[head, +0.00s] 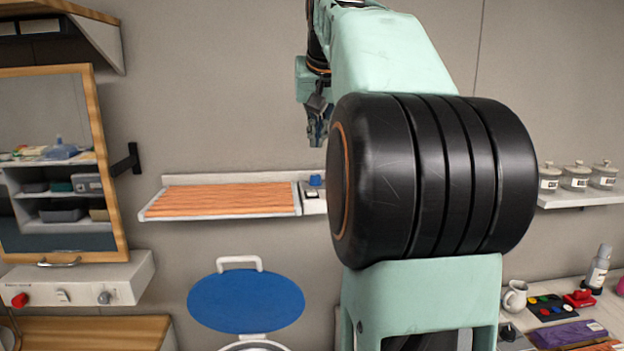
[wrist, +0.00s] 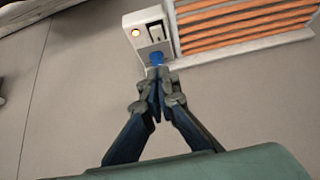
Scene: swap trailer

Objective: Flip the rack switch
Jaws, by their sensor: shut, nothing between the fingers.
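The rack (head: 220,200) is a white-framed wall shelf with orange slats; it also shows in the wrist view (wrist: 245,22). A small white control box (wrist: 128,22) sits at its end. The box carries a pale rocker switch (wrist: 155,33), a small glowing amber light (wrist: 136,32) and a blue knob (wrist: 156,58). In the head view the blue knob (head: 316,181) shows, with the box partly hidden by my arm. My gripper (head: 318,140) is shut and empty, above the box. In the wrist view its fingertips (wrist: 157,78) point at the blue knob; I cannot tell whether they touch.
A white panel (head: 90,285) with a red knob and another switch is at lower left, below a mirror cabinet (head: 112,170). A blue round lid (head: 246,302) stands below the rack. A shelf with several jars (head: 576,178) is at right.

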